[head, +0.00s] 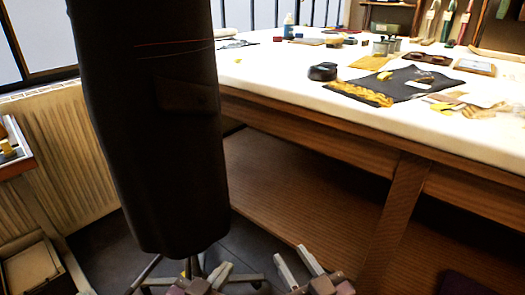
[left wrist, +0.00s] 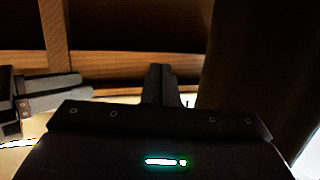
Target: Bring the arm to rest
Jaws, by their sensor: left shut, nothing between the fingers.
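My left gripper (head: 221,273) is low at the bottom edge of the head view, in front of the foot of the dark garment. In the left wrist view its dark fingers (left wrist: 163,84) are together with nothing between them. My right gripper (head: 297,264) is just to its right in the head view, with its two pale fingers apart and empty. It also shows at the left edge of the left wrist view (left wrist: 52,94). Both grippers are below the tabletop and apart from each other. Most of both arms is out of view.
A dark garment (head: 150,130) hangs on a wheeled stand close in front, left of centre. A white-topped table (head: 290,85) with cloth, tins and tools fills the right, over a wooden lower shelf (head: 285,200). A radiator (head: 78,150) and a box (head: 32,268) are at left.

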